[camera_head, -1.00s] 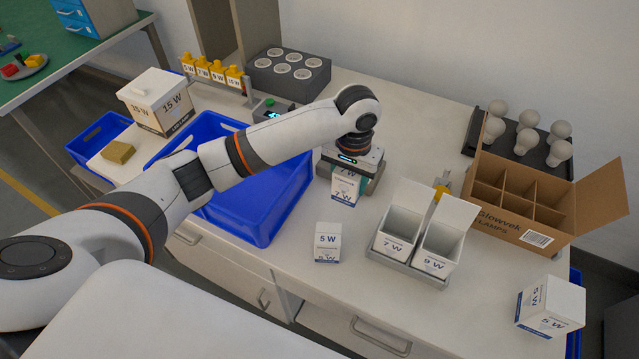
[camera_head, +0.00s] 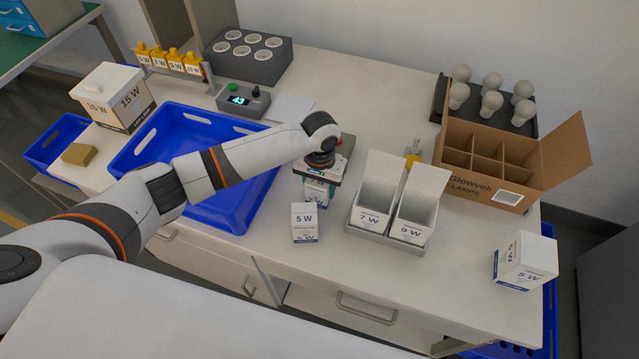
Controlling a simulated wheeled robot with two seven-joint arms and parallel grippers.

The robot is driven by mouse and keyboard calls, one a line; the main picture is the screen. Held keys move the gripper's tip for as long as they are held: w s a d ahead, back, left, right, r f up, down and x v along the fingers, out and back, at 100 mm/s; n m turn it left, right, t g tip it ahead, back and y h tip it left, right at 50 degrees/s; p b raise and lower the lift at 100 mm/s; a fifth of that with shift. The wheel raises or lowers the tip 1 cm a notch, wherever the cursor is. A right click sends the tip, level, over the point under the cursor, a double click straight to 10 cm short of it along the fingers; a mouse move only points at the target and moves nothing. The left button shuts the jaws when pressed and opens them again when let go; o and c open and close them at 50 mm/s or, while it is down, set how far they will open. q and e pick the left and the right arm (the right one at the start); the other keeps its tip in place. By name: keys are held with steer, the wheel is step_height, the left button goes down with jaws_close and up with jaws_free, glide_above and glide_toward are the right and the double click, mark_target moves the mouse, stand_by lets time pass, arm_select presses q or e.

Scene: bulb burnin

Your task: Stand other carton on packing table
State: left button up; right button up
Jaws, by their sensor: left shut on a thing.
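My left gripper (camera_head: 322,168) is shut on a small white carton (camera_head: 317,192) with blue lettering and hangs it over the packing table (camera_head: 290,265). The held carton is just behind the 5 W carton (camera_head: 304,224), which hides its lower part. I cannot tell whether the held carton touches the table. The 5 W carton stands upright near the table's front. Two open cartons, 7 W (camera_head: 371,218) and 9 W (camera_head: 411,231), stand side by side in a grey holder (camera_head: 385,242). My right gripper is not in view.
A blue tote (camera_head: 237,217) lies left of the held carton. A divided brown box (camera_head: 490,184) and a bulb tray (camera_head: 440,100) are at the back right. Bare table lies between the holder and that carton.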

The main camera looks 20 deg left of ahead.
arm_select(q)
steer(key=o, duration=1)
steer(key=shift+f, duration=0.1)
step_height(320, 180, up, 12)
steer(key=shift+r+b, duration=0.15)
steer(key=shift+b, duration=0.2)
